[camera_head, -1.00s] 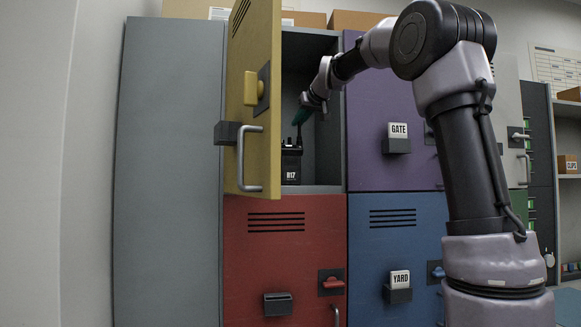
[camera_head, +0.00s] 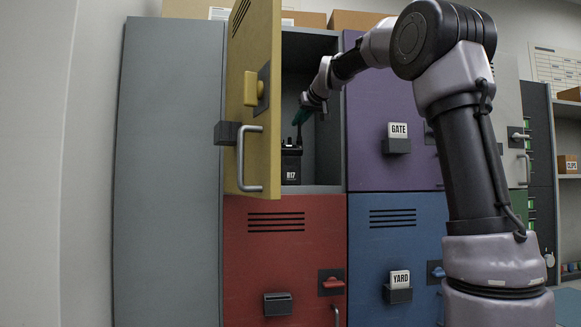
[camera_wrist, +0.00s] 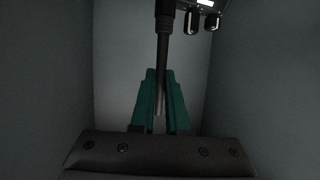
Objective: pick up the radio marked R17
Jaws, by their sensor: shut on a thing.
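The radio marked R17 (camera_head: 291,165) is black with a white label and stands upright on the floor of the open upper locker. Its thin antenna (camera_head: 299,135) points up. My gripper (camera_head: 300,118), with green fingers, reaches into the locker from the upper right and is shut on the antenna above the radio's body. In the wrist view the antenna (camera_wrist: 163,45) runs down between the green fingers of my gripper (camera_wrist: 160,75). Only part of the radio's top (camera_wrist: 203,6), with knobs, shows there at the upper edge.
The yellow locker door (camera_head: 255,100) stands open at the left, close to the radio. A purple door (camera_head: 390,85) marked GATE is shut at the right. Red (camera_head: 265,245) and blue (camera_head: 400,240) doors are below. Grey locker walls (camera_wrist: 235,60) flank my gripper closely.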

